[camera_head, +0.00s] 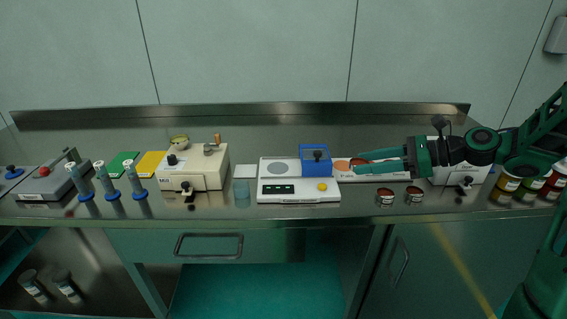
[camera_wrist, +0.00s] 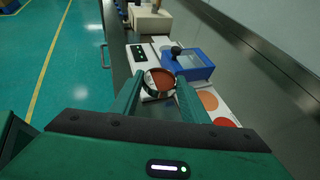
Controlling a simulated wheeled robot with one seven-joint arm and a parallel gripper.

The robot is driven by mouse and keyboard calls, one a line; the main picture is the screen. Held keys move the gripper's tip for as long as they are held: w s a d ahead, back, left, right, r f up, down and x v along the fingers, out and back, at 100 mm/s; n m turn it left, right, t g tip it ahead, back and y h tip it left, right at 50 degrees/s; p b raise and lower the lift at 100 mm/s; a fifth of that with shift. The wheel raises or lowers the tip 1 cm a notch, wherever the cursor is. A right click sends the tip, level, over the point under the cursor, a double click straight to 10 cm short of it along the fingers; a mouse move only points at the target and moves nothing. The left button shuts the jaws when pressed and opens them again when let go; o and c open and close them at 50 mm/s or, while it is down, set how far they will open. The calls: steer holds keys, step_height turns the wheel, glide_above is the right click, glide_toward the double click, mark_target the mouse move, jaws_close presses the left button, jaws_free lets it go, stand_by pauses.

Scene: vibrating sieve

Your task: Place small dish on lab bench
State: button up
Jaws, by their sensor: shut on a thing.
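My gripper (camera_head: 362,163) reaches in from the right in the head view and is shut on a small round dish (camera_wrist: 158,79). The dish has a pale rim and reddish-brown contents. In the head view only a small part of the dish (camera_head: 356,161) shows between the fingertips. In the wrist view the dish sits between both fingertips, over or beside the white strip with coloured circles. I cannot tell whether it touches anything below. The lab bench (camera_head: 250,142) is a long steel top, which also shows in the wrist view (camera_wrist: 240,55).
A blue box (camera_head: 315,153) with a dark knob stands left of my gripper, by a white balance (camera_head: 298,196). A white strip (camera_head: 398,178) with coloured circles lies beneath my gripper. A beige machine (camera_head: 208,175) stands left.

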mark_target(360, 199)
steer(key=shift+a+f, duration=0.2)
steer(key=shift+f, duration=4.8)
steer(key=shift+f, duration=0.1)
steer(key=o, duration=1.1)
steer(key=shift+c, duration=0.2)
steer(key=v, duration=1.2)
steer(key=shift+r, duration=0.2)
steer(key=shift+s+a+f+n+g+h, duration=0.2)
steer(key=shift+s+n+g+h, duration=0.1)
steer(key=shift+n+h, duration=0.15)
steer(key=s+d+r+n+g+h, duration=0.1)
steer(key=s+n+h, duration=0.4)
steer(key=s, duration=0.9)
steer(key=s+d+r+n+g+h, duration=0.1)
steer(key=s+d+n+g+h, duration=0.3)
steer(key=s+n, duration=0.6)
steer(key=s+d+h, duration=0.2)
steer(key=s, duration=0.2)
steer(key=shift+d+r, duration=0.15)
steer(key=shift+r, duration=0.15)
